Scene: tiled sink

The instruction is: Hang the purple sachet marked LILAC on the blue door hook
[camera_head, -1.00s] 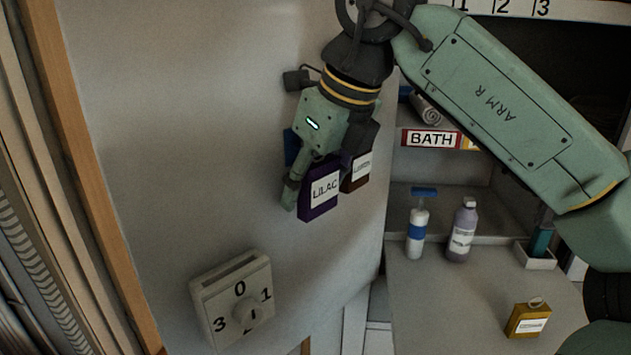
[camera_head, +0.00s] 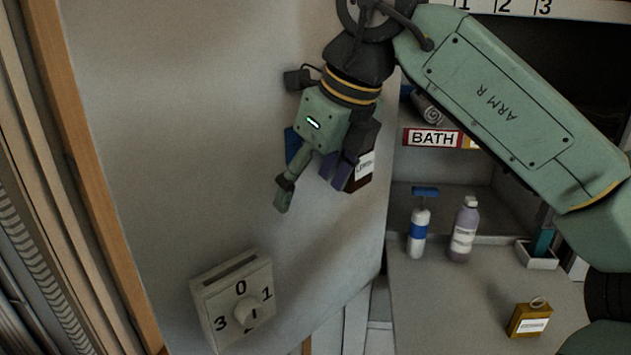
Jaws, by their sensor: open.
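My gripper (camera_head: 312,190) is open in front of the pale door panel, pointing down, with its green left finger spread outward. A small purple piece (camera_head: 338,172) shows between the fingers, beside the brown sachet (camera_head: 359,173). No LILAC label is visible, so I cannot tell whether this piece is the purple sachet or what supports it. A blue part (camera_head: 291,145), perhaps the blue door hook, shows at the gripper's left edge; the gripper hides the rest. The brown sachet hangs against the panel just right of the gripper, its white label partly covered.
A dial box (camera_head: 236,301) sticks out from the panel below. On the right are a pump bottle (camera_head: 419,236), a lilac-grey bottle (camera_head: 464,232), a small tray (camera_head: 536,256) and a mustard-coloured sachet (camera_head: 529,320). The panel between gripper and dial is bare.

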